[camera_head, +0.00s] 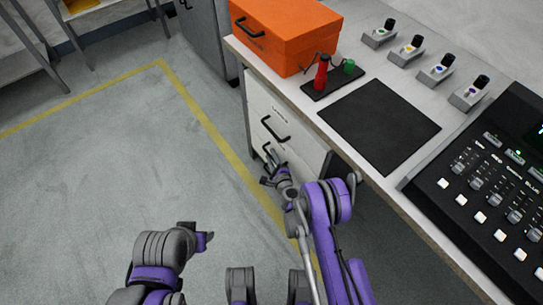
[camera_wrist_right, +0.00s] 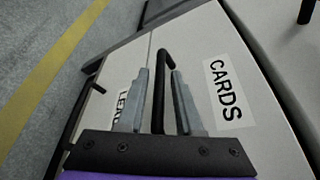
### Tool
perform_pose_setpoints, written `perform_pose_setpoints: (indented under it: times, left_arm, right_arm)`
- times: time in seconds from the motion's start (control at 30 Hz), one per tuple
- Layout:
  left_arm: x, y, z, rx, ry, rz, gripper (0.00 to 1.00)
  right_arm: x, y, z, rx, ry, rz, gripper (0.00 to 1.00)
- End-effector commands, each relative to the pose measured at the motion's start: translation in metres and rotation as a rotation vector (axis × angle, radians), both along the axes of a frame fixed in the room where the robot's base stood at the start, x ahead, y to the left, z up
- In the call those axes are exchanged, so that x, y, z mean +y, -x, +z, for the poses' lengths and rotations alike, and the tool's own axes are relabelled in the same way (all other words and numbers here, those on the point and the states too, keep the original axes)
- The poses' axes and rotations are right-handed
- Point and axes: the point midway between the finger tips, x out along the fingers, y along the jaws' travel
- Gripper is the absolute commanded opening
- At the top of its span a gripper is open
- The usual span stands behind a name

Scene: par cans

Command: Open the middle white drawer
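The white drawer unit (camera_head: 287,108) stands under the desk, with black bar handles on its fronts. In the right wrist view, the middle drawer front (camera_wrist_right: 205,55) carries the label "CARDS". Its black handle (camera_wrist_right: 161,62) lies between the spread fingers of my right gripper (camera_wrist_right: 160,82). A gap shows between the fingers, and contact with the handle is unclear. In the head view my right gripper (camera_head: 270,168) is at the lower part of the unit, partly hiding it. The drawers look closed. My left gripper (camera_head: 205,241) is away over the floor at lower left, its fingers unclear.
The desk (camera_head: 322,122) overhangs the drawers; on it are an orange box (camera_head: 285,40), a black mat (camera_head: 380,125), several small switch boxes and a control console (camera_head: 490,190). The grey floor (camera_head: 130,150) left of the drawers is free, with a yellow line.

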Motion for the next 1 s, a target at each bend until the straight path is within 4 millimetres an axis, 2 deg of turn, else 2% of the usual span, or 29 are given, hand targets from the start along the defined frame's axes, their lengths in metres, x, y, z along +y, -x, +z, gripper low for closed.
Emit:
perform_pose_setpoints:
  times: [0.03, 0.17, 1.0]
  left_arm:
    - [0.0, 0.0, 0.0, 0.0, 0.0, 0.0, 0.5]
    - [0.0, -0.0001, 0.0, 0.0, 0.0, 0.0, 0.5]
    - [0.0, -0.0002, 0.0001, 0.0, 0.0, 0.0, 0.5]
  right_arm:
    - [-0.0001, 0.0, 0.0, 0.0, 0.0, 0.0, 0.23]
    - [-0.0002, -0.0002, 0.0, 0.0, 0.0, 0.0, 0.0]
    - [-0.0005, -0.0007, 0.0001, 0.0, 0.0, -0.001, 0.0]
